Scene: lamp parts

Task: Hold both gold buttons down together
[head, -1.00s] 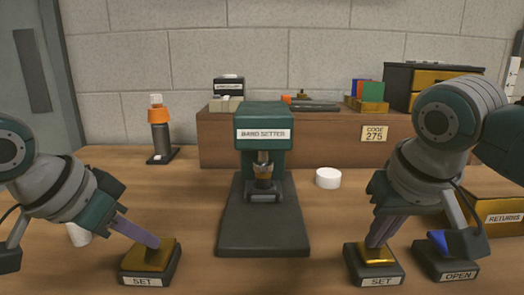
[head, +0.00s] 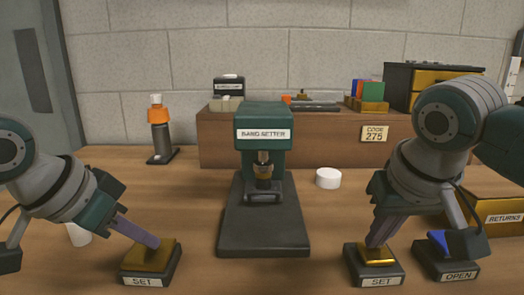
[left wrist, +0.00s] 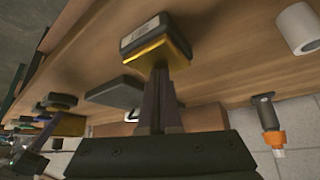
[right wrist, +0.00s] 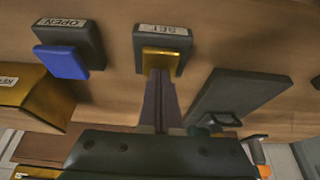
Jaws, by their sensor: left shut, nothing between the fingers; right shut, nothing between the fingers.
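The left gold button (head: 148,260) sits on a dark base labelled SET, front left of the press. My left gripper (head: 155,243) is shut and empty, its fingertips at the top of that button; the left wrist view shows the button (left wrist: 150,50) at the fingertips. The right gold button (head: 378,255) sits on another SET base, front right. My right gripper (head: 374,246) is shut and empty, its tips at that button; the right wrist view shows the button (right wrist: 163,60) too. The tips appear to touch both buttons; how far each is pressed I cannot tell.
A blue button on a base labelled OPEN (head: 446,262) is close to the right of my right gripper. A white cylinder (head: 328,178) stands behind right.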

